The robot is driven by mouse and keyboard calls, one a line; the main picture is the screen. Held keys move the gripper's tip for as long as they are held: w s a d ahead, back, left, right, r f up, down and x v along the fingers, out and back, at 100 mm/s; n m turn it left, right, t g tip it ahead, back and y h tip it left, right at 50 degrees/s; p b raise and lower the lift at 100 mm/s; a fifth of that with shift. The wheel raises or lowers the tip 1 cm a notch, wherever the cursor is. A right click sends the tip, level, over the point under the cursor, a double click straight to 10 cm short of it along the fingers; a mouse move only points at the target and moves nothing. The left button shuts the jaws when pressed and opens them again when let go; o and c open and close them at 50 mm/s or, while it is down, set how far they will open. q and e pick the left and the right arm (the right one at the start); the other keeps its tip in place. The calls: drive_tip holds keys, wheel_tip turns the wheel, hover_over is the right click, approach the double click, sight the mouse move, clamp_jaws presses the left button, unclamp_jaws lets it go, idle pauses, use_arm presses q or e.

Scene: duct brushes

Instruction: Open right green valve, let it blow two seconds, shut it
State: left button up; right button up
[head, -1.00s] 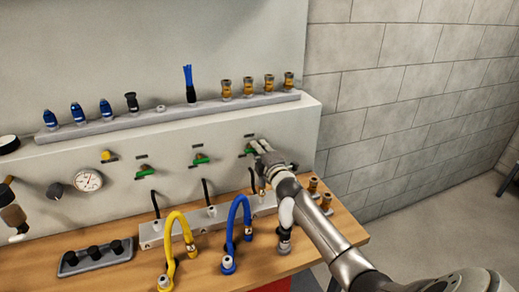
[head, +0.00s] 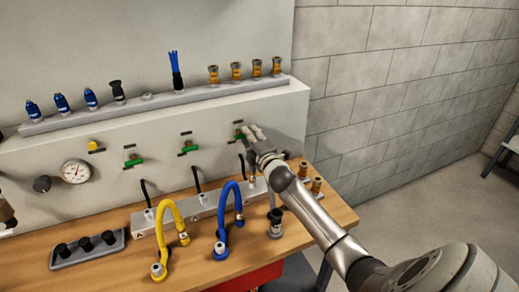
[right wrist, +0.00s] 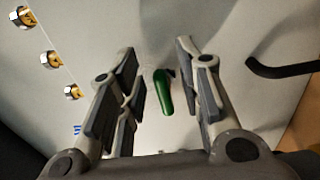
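The right green valve (head: 238,134) is at the right end of a row of three on the grey panel. Its green handle (right wrist: 163,92) shows between my fingers in the right wrist view and appears to lie level, like the other two. My right gripper (head: 250,135) is in front of this valve and hides part of it. In the right wrist view the gripper (right wrist: 156,75) is open, with a finger pair on each side of the handle and visible gaps to it. My left gripper is not in view.
The middle green valve (head: 187,144) and left green valve (head: 132,160) are to the left. Below, a yellow hose (head: 171,222) and a blue hose (head: 228,212) rise from the wooden bench. A rack (head: 200,94) with several fittings runs above. A gauge (head: 76,172) is at left.

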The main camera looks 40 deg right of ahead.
drive_tip(key=v, duration=1)
drive_tip(key=shift+s, duration=0.2)
drive_tip(key=shift+a, duration=0.1)
